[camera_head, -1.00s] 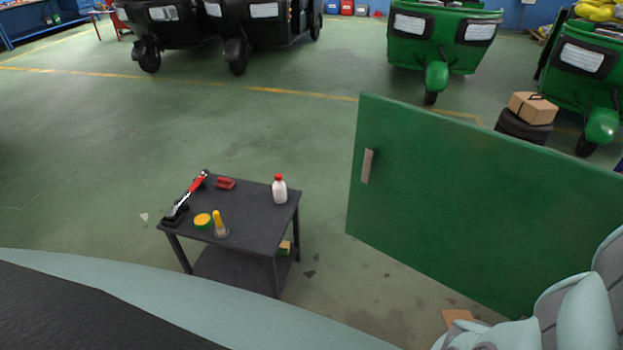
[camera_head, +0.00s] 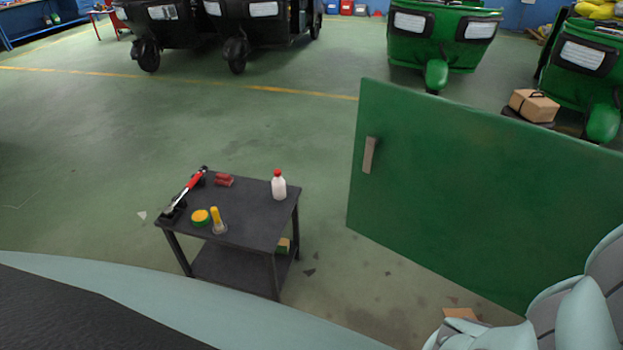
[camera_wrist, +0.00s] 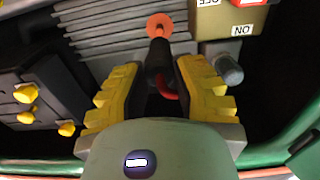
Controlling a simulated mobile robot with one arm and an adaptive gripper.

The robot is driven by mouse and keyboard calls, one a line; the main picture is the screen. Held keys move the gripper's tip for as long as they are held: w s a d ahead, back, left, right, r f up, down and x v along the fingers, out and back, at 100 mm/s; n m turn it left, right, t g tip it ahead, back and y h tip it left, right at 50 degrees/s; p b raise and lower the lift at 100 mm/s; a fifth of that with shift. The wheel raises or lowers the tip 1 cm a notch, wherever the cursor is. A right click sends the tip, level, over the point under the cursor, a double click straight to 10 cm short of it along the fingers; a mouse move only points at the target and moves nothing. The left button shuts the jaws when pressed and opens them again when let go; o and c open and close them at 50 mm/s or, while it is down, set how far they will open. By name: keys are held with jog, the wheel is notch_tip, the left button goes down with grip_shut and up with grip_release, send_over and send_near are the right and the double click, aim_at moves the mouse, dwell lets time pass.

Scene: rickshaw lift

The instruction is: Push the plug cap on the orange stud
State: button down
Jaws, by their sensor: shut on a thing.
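The wrist view shows my gripper (camera_wrist: 160,82) with its two yellow ribbed fingers closed around a black plug cap (camera_wrist: 158,58). A red-orange lead (camera_wrist: 168,94) shows behind the cap, between the fingers. The orange stud (camera_wrist: 159,21) shows as a round orange piece with a dark centre, just past the cap's far end and in front of grey fins. The cap points at the stud and overlaps its lower edge in the picture. I cannot tell whether they touch. The head view does not show the gripper, cap or stud.
A switch box (camera_wrist: 228,20) with ON and OFF labels and a grey knob (camera_wrist: 228,70) are close on the right. A dark block with yellow caps (camera_wrist: 28,93) is on the left. In the head view, a cart (camera_head: 250,215) holds tools beside a green panel (camera_head: 470,190).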

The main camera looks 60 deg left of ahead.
jog(key=b+x, duration=0.4)
jog(key=x, duration=0.3)
dwell(5.4)
jog(key=c, duration=0.8)
grip_release()
jog(key=shift+o, duration=0.5)
jog(key=shift+p+v, duration=0.5)
jog(key=shift+v, duration=3.45)
